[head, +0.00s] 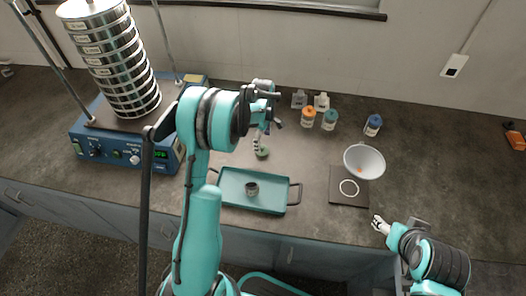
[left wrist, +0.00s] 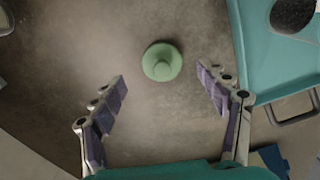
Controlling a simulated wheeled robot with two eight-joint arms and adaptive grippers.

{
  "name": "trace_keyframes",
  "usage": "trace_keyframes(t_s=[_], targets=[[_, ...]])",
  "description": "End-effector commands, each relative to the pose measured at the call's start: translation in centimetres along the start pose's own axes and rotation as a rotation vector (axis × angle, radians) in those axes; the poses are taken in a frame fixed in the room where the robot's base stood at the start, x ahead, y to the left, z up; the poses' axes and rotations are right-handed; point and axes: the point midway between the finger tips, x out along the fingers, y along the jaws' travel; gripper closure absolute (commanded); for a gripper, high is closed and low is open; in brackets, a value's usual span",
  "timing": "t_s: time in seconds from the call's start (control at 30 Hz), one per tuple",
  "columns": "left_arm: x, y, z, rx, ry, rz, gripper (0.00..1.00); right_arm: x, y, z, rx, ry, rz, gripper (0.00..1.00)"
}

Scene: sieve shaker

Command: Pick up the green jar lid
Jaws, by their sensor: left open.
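The green jar lid (head: 262,153) lies on the dark bench just behind the teal tray. In the left wrist view the lid (left wrist: 162,62) is round with a raised knob and sits just beyond the fingertips, roughly centred between them. My left gripper (head: 259,140) is open and empty, pointing down above the lid; its spread fingers also show in the left wrist view (left wrist: 162,80). Bench shows between lid and fingers, so no contact is visible. My right gripper (head: 379,224) is at the bench's front right, away from the lid; its jaw opening is unclear.
The teal tray (head: 228,190) holds a small dark jar (head: 252,188). A blue sieve shaker (head: 110,150) with a tall sieve stack stands left. Several lidded jars (head: 308,118) stand behind right. The far right bench is mostly clear.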

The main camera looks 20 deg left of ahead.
Motion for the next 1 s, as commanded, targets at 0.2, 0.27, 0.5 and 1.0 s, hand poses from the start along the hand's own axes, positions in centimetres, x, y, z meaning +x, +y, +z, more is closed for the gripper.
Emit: trace_keyframes(t_s=[0.2, 0.27, 0.5, 1.0], targets=[[3.6, -0.2, -0.3, 0.000, 0.000, 0.000, 0.25, 1.2, 0.0, 0.9, 0.000, 0.000, 0.000, 0.38], [4.2, -0.2, -0.3, 0.000, 0.000, 0.001, 0.25, 1.4, 0.0, 1.0, 0.000, 0.000, 0.000, 0.38], [4.3, -0.2, -0.2, 0.001, 0.000, 0.001, 0.25, 1.3, 0.0, 0.9, 0.000, 0.000, 0.000, 0.38], [4.3, -0.2, -0.2, 0.001, 0.000, 0.001, 0.69, 1.3, 0.0, 0.9, 0.000, 0.000, 0.000, 0.38]])
